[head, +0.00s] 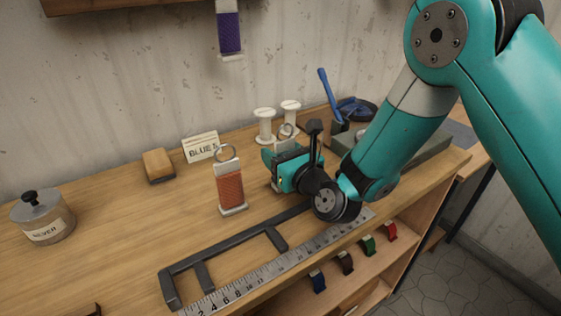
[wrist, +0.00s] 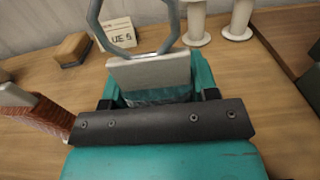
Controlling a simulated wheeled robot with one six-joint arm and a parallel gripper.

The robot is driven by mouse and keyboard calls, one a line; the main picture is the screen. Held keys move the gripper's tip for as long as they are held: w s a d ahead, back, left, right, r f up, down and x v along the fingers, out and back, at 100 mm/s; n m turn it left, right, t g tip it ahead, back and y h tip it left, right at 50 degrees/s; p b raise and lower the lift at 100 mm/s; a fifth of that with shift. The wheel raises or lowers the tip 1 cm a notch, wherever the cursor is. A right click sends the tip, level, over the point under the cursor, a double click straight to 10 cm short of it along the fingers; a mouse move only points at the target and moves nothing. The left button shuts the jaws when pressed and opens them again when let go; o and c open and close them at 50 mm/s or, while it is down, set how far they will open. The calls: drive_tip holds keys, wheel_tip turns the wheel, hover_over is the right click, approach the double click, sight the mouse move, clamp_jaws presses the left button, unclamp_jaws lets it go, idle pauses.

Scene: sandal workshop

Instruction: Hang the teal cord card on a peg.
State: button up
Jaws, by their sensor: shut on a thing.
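My gripper (head: 284,165) is low over the bench, shut on a card with a pale top edge and a grey metal ring. In the wrist view this card (wrist: 150,72) sits upright between the jaws, its ring (wrist: 100,28) sticking up. A strip of teal winding (wrist: 155,97) shows below the pale edge, so it appears to be the teal cord card; the jaws hide the rest. I cannot tell whether its foot touches the bench. A purple cord card (head: 229,30) hangs at the top, below a wooden board (head: 120,4). No bare peg is clearly visible.
An orange cord card (head: 230,188) stands left of my gripper. White spools (head: 265,127), a sign (head: 201,147) and a brown block (head: 158,165) stand behind. A dark metal frame (head: 225,255) and ruler (head: 280,263) lie in front. A lidded jar (head: 42,217) stands left.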

drive_tip(key=shift+r, duration=0.15)
drive_tip(key=o, duration=0.5)
drive_tip(key=shift+f, duration=0.25)
drive_tip(key=o, duration=0.4)
drive_tip(key=shift+o, duration=0.2)
drive_tip(key=shift+r, duration=0.2)
drive_tip(key=shift+s+d+f+b, duration=0.2)
drive_tip(key=shift+s+f+b, duration=0.1)
drive_tip(key=shift+b, duration=0.4)
drive_tip(key=b+v, duration=1)
drive_tip(key=b, duration=0.1)
drive_tip(key=shift+s+r, duration=0.2)
drive_tip(key=shift+r, duration=0.05)
drive_tip(key=shift+s+d, duration=0.35)
drive_tip(key=shift+d, duration=0.05)
